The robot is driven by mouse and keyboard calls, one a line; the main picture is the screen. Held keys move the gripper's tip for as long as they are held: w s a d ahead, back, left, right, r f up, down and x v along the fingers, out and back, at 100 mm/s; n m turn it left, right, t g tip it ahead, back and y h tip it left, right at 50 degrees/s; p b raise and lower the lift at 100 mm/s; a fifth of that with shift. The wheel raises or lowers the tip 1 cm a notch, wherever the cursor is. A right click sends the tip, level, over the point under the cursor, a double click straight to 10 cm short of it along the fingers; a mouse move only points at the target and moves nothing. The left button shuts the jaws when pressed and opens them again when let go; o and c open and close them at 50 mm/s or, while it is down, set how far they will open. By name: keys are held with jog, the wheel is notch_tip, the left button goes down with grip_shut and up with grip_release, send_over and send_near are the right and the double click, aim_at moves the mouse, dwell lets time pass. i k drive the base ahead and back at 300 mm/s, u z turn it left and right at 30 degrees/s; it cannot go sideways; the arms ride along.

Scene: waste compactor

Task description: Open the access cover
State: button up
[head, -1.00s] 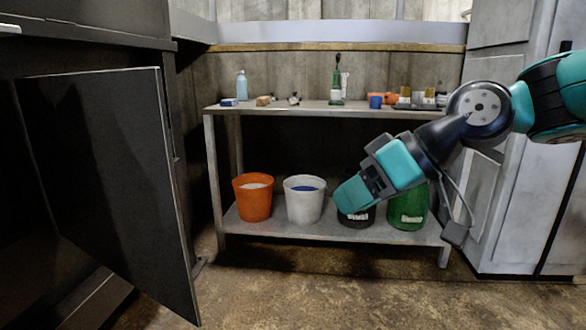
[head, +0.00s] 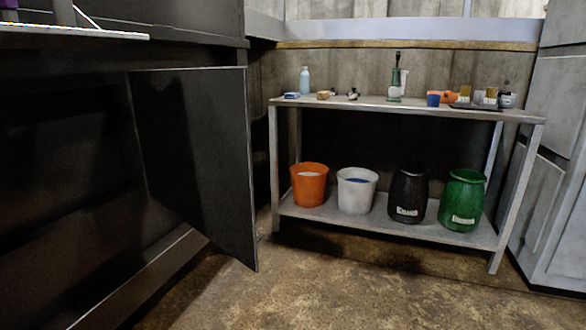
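The access cover (head: 195,155) is a flat dark panel on the dark compactor body (head: 60,180) at the left of the head view. It stands swung out from the body, with a dark opening to its left. Its right edge hangs free over the floor, apart from the shelf. My gripper is not in view now.
A metal shelf (head: 440,231) stands behind, bearing an orange bucket (head: 309,188), a white bucket (head: 355,195), a black container (head: 408,195) and a green container (head: 461,203). Small items lie on its top. A grey cabinet (head: 562,170) stands right. The front floor (head: 340,290) is clear.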

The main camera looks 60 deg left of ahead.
aim_at(193, 126)
jog(key=z, duration=0.1)
jog(key=i, duration=0.9)
jog(key=u, duration=0.7)
jog(key=i, duration=1.05)
jog(key=u, duration=1.55)
jog(key=i, duration=0.5)
jog(key=u, duration=0.4)
